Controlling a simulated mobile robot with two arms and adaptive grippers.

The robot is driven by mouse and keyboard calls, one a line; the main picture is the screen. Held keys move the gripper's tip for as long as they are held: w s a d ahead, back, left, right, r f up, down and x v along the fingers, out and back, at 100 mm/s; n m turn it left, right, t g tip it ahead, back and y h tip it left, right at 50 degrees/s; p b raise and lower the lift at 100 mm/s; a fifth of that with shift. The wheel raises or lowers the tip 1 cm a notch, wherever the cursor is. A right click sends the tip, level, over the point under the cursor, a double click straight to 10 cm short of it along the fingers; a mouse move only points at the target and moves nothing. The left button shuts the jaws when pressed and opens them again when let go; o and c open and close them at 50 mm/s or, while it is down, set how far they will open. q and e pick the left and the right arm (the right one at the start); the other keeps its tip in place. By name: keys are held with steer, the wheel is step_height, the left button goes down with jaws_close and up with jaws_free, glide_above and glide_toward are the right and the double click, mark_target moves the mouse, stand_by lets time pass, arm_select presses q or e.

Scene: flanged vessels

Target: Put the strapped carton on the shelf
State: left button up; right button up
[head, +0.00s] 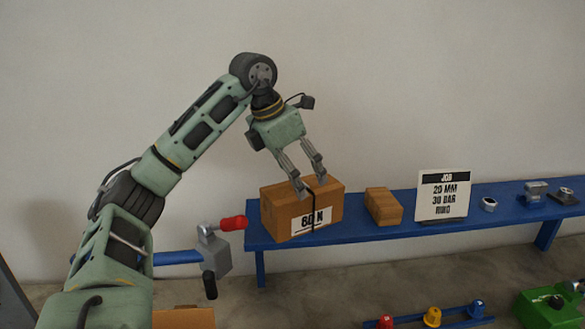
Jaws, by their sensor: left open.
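The strapped carton (278,212) is a brown box with a dark strap and a white label reading "60 N". It sits upright at the left end of the blue shelf (350,232). My left gripper (311,188) comes down from above, its two fingers open, with the tips at the carton's top near the strap. I cannot tell whether the tips touch the carton. My right gripper is not in view.
A smaller brown block (384,206), a job sign (443,195) and several small metal parts (536,190) stand along the shelf. A grey device with a red handle (233,223) is left of the carton. A green machine (548,308) and coloured knobs (432,316) are below.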

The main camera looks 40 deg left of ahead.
arm_select(q)
steer(key=shift+v, duration=1.4)
